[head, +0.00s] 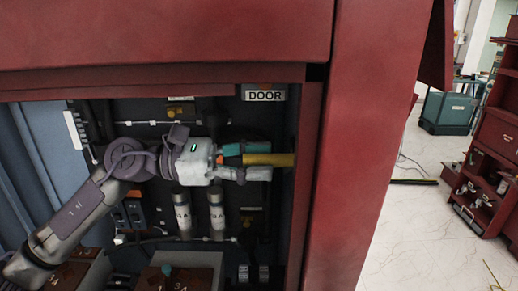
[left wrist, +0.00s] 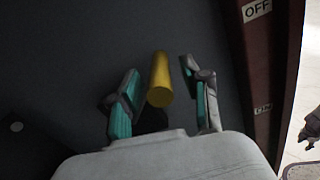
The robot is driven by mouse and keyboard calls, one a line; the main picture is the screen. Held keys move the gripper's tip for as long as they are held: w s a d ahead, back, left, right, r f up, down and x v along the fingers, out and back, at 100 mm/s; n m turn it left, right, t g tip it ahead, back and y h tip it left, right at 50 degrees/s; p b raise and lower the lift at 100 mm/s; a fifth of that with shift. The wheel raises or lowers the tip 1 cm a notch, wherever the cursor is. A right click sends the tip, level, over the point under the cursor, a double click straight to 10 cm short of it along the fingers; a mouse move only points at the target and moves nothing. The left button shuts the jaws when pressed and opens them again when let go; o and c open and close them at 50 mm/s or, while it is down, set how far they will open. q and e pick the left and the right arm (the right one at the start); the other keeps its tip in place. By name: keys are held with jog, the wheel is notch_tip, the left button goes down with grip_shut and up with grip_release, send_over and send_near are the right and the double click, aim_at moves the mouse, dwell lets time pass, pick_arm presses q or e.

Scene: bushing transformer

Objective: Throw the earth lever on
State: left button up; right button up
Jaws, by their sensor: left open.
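The earth lever is a yellow cylindrical handle (head: 270,159), lying level inside the cabinet's right side in the head view. In the left wrist view the yellow handle (left wrist: 160,80) points towards the camera. My left gripper (head: 256,160) reaches in from the left, with one finger above the handle and one below it. In the left wrist view the fingers of my left gripper (left wrist: 157,98) stand open on either side of the handle, with gaps showing. The lever's far end and pivot are hard to make out. My right gripper does not show.
An OFF label (left wrist: 257,10) and a smaller label (left wrist: 263,108), apparently ON, sit on the dark red cabinet edge. A DOOR label (head: 265,95) is above the lever. Two pale cylinders (head: 216,215) stand below my left arm. The red post (head: 365,150) bounds the opening on the right.

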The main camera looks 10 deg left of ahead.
pick_arm(q)
jog(key=shift+d, duration=0.2)
grip_shut()
dwell(0.3)
jog(key=s+f+m+b, duration=0.3)
jog(key=f+m+b, duration=0.4)
jog(key=b, duration=1.1)
jog(key=shift+d+f+b, duration=0.3)
jog(key=shift+f, duration=0.2)
